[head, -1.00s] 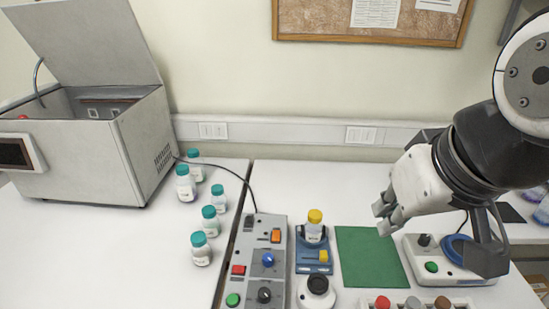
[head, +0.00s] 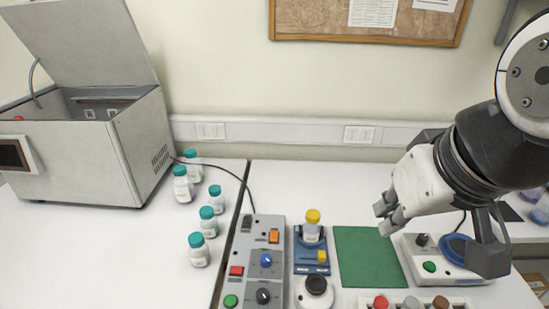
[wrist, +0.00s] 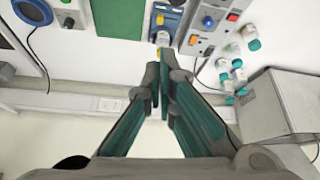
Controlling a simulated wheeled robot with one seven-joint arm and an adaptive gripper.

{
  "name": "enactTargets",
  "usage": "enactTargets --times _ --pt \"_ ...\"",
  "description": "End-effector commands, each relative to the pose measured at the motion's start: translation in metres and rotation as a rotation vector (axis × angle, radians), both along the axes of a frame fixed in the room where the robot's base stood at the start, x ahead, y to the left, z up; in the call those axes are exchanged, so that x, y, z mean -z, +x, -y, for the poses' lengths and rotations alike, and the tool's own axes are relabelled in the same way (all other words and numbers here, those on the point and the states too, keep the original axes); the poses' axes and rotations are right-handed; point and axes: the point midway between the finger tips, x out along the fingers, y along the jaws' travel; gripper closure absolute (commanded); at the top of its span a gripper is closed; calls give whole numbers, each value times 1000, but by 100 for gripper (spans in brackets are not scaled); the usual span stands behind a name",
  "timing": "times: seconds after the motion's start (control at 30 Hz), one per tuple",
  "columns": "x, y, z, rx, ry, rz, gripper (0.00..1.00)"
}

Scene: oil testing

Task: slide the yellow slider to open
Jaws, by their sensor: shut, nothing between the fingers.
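The yellow slider (head: 322,256) is a small block on the right side of a blue device (head: 303,268) on the table. It also shows as a small yellow patch near the top of the wrist view (wrist: 160,19). A bottle with a yellow cap (head: 313,216) stands upright at the back of the same device. My gripper (head: 385,219) is shut and empty. It hangs above the green mat, to the right of the blue device and apart from it. Its fingers (wrist: 161,82) also fill the middle of the wrist view.
A grey control box (head: 251,262) with buttons and knobs stands left of the blue device. The green mat (head: 366,258) lies bare to its right. A white round-topped item (head: 315,291) is in front. Several teal-capped bottles (head: 199,250) stand further left, near a large open machine (head: 90,150).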

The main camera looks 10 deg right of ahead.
Motion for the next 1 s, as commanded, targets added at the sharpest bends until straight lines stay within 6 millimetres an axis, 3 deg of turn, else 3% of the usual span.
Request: enactTargets --times 0.03,0.2,0.57,1.0 --pt "0 0 0 0 0 0 100" --pt "3 6 0 3 6 -14 63" --pt "48 72 -2 45 56 -178 63" --pt "140 152 -3 131 65 -394 63"
